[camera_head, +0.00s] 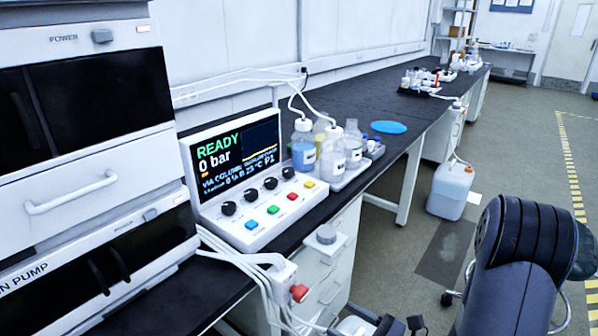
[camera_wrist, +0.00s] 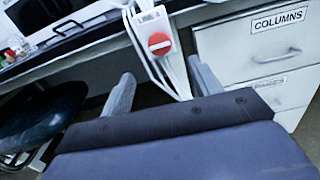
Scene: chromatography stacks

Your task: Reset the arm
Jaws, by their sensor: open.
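My gripper (camera_wrist: 162,86) is in the wrist view, with its two grey fingers spread wide and nothing between them. Beyond the fingers is a white box (camera_wrist: 151,22) with a round red knob (camera_wrist: 159,43), fixed at the bench edge with white cables hanging below. The same box shows in the head view (camera_head: 281,277), with its red knob (camera_head: 299,293) facing right. The fingers appear apart from it. My dark arm fills the lower right of the head view; I cannot make out the gripper's fingers there.
A control panel (camera_head: 241,228) reading READY, 0 bar, stands on the black bench (camera_head: 345,95) beside bottles in a tray (camera_head: 352,172). A drawer labelled COLUMNS (camera_wrist: 262,62) is right of the gripper. A dark stool seat (camera_wrist: 40,118) is left. Open floor (camera_head: 415,205) lies right of the bench.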

